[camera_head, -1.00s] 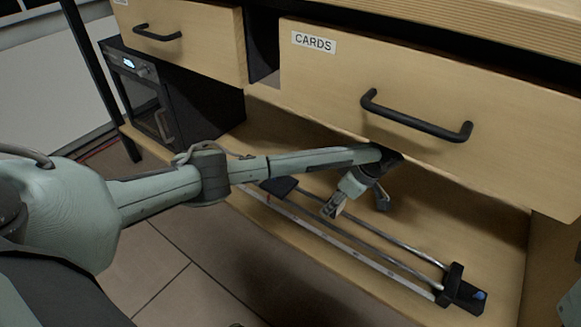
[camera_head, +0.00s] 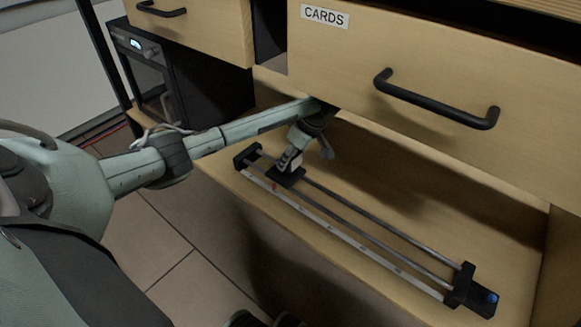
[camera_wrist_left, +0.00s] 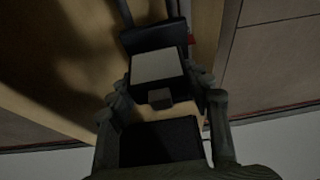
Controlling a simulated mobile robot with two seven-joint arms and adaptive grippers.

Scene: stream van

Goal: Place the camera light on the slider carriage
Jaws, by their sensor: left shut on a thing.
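My left gripper (camera_head: 305,148) reaches under the drawers and is shut on the camera light (camera_head: 291,160), a small block with a pale face. In the left wrist view the camera light (camera_wrist_left: 158,67) shows between the two fingers (camera_wrist_left: 163,105). The dark slider carriage (camera_head: 287,178) is near the left end of the slider, directly below the light. It also shows as a black plate beyond the light in the left wrist view (camera_wrist_left: 153,37). I cannot tell whether light and carriage touch. My right gripper is out of view.
The slider's two rails (camera_head: 375,225) run across the wooden shelf (camera_head: 480,225) to a black end block (camera_head: 470,291). The CARDS drawer (camera_head: 420,75) overhangs the shelf, with its handle (camera_head: 435,105) sticking out. A black appliance (camera_head: 150,75) stands at the left.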

